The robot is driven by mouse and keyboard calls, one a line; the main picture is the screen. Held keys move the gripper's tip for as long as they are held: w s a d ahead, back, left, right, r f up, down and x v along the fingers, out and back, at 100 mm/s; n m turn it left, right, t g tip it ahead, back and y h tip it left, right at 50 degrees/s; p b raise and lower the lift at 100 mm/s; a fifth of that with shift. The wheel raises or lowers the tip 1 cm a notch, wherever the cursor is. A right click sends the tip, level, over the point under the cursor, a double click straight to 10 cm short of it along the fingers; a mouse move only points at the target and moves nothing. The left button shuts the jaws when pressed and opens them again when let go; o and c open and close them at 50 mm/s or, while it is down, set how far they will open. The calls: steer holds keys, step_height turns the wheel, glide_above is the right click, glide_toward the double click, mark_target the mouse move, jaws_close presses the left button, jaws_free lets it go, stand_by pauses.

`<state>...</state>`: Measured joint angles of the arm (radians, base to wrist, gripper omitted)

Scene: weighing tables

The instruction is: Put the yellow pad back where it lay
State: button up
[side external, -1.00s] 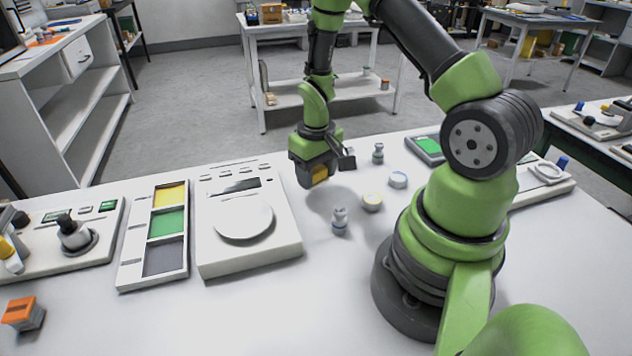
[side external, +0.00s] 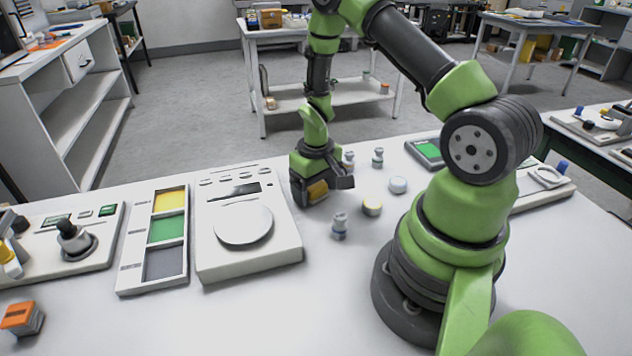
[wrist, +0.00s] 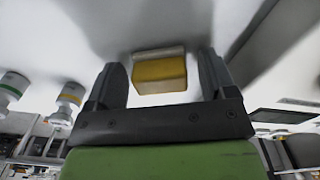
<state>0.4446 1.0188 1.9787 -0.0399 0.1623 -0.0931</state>
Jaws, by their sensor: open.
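The yellow pad (side external: 317,191) is a small block with a yellow face and a pale grey edge. It appears to be down on the white table, right of the scale, though its underside is hard to see. In the wrist view the yellow pad (wrist: 160,74) sits between the two dark fingers, with a gap on each side. My gripper (side external: 318,190) is low over the table and open around the pad; it also shows in the wrist view (wrist: 163,80). Part of the pad is hidden by a finger in the side view.
A white scale (side external: 248,258) with a round plate stands left of my gripper. Beyond it is a tray (side external: 126,262) with yellow, green and grey fields. Small weights stand close by: a blue-banded one (side external: 340,226), a yellow-banded one (side external: 372,206) and a pale one (side external: 398,186).

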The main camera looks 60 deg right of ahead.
mark_target(316, 185)
steer(key=s+a+r+t, duration=0.15)
steer(key=a+r, duration=0.25)
steer(key=r, duration=0.9)
steer(key=s+a+r+t, duration=0.15)
steer(key=a+r, duration=0.25)
steer(key=r, duration=0.8)
steer(key=s+a+r+t+y, duration=0.2)
steer(key=s+a+r+t, duration=0.2)
steer(key=s+a+r, duration=0.2)
steer(key=shift+s+a+n, duration=0.3)
steer(key=shift+s+a, duration=0.25)
steer(key=shift+s, duration=0.7)
